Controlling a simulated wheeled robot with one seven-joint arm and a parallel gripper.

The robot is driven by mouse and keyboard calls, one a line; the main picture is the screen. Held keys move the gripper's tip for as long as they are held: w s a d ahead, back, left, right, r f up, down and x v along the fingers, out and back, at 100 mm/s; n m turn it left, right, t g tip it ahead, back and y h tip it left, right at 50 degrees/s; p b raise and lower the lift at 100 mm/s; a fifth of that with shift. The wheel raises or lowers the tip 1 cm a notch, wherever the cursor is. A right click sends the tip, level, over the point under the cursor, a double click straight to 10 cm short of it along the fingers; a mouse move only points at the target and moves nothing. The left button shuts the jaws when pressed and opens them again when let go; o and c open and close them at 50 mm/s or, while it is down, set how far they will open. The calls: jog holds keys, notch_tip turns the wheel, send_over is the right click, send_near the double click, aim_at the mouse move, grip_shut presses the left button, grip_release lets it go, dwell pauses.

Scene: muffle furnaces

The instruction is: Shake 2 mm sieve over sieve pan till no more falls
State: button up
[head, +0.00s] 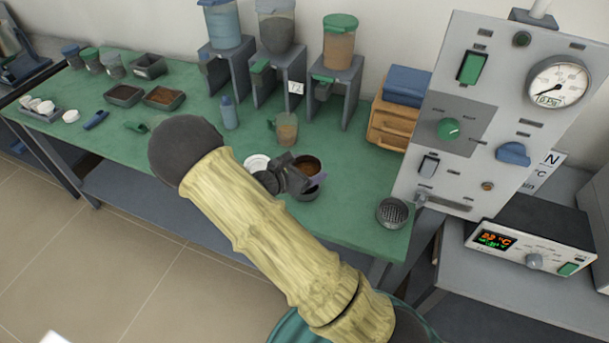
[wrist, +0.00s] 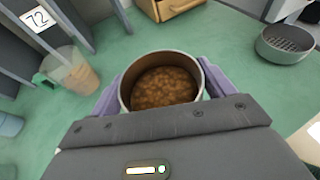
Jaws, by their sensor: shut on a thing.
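My gripper (head: 297,178) is shut on a round metal sieve (head: 308,164) over the green bench. The wrist view shows the sieve (wrist: 162,84) between the purple fingers, its floor covered with brown crumbly material. The mesh is hidden under that material. In the wrist view the pan is hidden.
Another round vessel with a perforated floor (head: 392,213) stands at the bench's right edge. A white dish (head: 257,162) and a clear beaker of brown material (head: 287,129) are close by. Hopper stands (head: 278,75) line the back. A control panel (head: 490,125) rises at right.

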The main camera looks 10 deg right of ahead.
jog(key=shift+a+r+p, duration=0.15)
jog(key=shift+r+p, duration=0.2)
jog(key=shift+r, duration=0.3)
